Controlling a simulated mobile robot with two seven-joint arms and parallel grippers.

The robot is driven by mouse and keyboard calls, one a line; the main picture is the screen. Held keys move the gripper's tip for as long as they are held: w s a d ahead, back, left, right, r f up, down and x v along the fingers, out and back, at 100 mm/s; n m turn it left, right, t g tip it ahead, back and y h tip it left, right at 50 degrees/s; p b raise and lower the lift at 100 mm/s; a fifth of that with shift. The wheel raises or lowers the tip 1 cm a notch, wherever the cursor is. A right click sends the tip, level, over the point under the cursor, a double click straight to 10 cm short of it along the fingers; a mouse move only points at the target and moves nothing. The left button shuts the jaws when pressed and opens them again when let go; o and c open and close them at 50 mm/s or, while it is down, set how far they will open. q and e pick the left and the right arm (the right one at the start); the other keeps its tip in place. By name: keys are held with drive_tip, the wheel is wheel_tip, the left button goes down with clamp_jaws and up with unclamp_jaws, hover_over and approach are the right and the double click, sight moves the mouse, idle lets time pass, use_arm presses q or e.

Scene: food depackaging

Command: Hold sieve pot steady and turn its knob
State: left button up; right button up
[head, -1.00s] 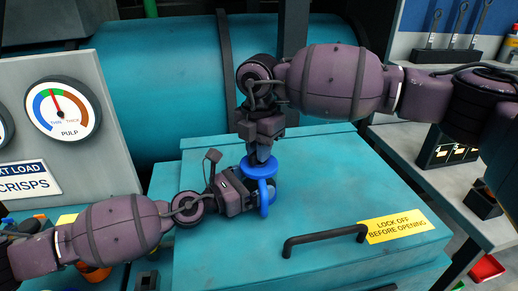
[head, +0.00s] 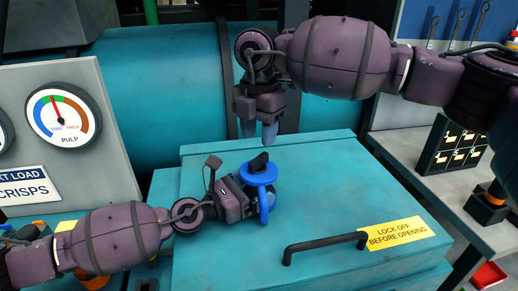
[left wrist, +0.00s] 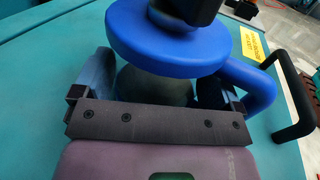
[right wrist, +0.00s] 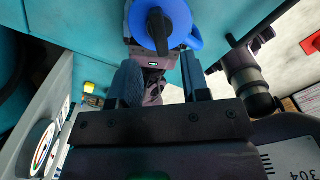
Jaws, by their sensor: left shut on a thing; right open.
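The sieve pot has a blue lid (head: 259,175), a black knob (head: 258,162) on top and a blue side handle (head: 264,205). It stands upright on the turquoise machine cover. My left gripper (head: 250,198) is shut on the pot's body from the side, below the lid. The left wrist view shows the greyish body (left wrist: 155,85) between its fingers, the handle (left wrist: 255,90) just to the right. My right gripper (head: 258,132) is open and empty, above and apart from the knob. In the right wrist view the knob (right wrist: 158,32) lies beyond its fingertips.
A black bar handle (head: 325,243) and a yellow lock-off label (head: 396,233) are on the turquoise cover (head: 340,180), right of the pot. A gauge panel (head: 62,115) stands at left. A large turquoise drum (head: 180,85) is behind. The cover's right part is clear.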

sight(259, 157)
wheel_tip(259, 157, up, 6)
drive_tip(key=shift+f, duration=0.1)
idle(0.4)
use_arm(q)
drive_tip(key=o, duration=0.8)
